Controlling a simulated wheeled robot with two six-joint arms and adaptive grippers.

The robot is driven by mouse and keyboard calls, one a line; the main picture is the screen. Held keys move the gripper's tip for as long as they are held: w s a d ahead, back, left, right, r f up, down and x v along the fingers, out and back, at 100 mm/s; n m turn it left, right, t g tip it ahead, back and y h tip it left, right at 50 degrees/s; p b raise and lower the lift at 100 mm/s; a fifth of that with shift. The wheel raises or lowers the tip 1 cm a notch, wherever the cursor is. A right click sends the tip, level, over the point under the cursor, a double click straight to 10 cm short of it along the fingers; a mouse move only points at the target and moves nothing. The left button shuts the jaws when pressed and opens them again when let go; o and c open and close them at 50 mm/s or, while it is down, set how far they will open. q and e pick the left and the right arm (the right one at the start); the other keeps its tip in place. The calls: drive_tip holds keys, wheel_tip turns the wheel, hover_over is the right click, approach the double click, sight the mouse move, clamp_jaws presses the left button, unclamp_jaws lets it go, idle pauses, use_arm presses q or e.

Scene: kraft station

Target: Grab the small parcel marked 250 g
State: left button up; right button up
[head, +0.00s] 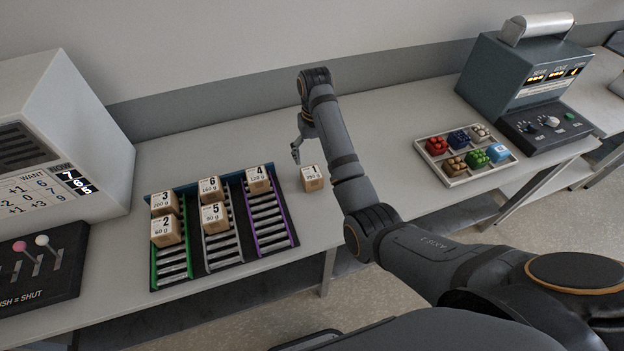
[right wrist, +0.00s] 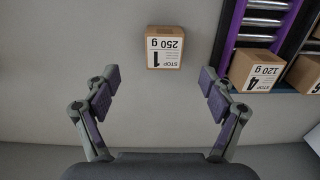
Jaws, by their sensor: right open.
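The small parcel marked 250 g (right wrist: 165,47) is a brown box with a white label reading STOP 1. In the head view the parcel (head: 312,178) stands alone on the table, right of the purple lane. My right gripper (head: 296,153) is just left of and behind the parcel in the head view. In the right wrist view the right gripper (right wrist: 160,84) is open and empty, its fingers spread wide. The parcel lies ahead of the fingertips, roughly centred between them and apart from both. My left gripper is not in view.
A roller rack (head: 222,246) with green, grey and purple lanes holds several parcels. Parcel 4, marked 120 g (right wrist: 256,72), is the nearest to parcel 1. A tray (head: 456,181) of coloured pieces and a teal machine (head: 500,75) stand right. A white machine (head: 85,130) stands left.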

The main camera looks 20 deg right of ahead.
sight(311, 173)
wheel_tip(311, 173, down, 5)
drive_tip(key=b, duration=0.3)
drive_tip(key=shift+w+b, duration=0.15)
drive_tip(key=shift+b, duration=0.25)
drive_tip(key=f, duration=0.1)
drive_tip(key=f+p, duration=0.1)
drive_tip(key=f, duration=0.2)
drive_tip(key=shift+w+a+f+p, duration=0.15)
drive_tip(key=shift+a+f+p, duration=0.1)
drive_tip(key=shift+a+p, duration=0.15)
drive_tip(key=shift+d+f, duration=0.1)
drive_tip(key=shift+f, duration=0.15)
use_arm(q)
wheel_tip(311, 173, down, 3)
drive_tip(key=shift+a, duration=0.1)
use_arm(e)
drive_tip(key=shift+r, duration=0.1)
drive_tip(key=c, duration=1.4)
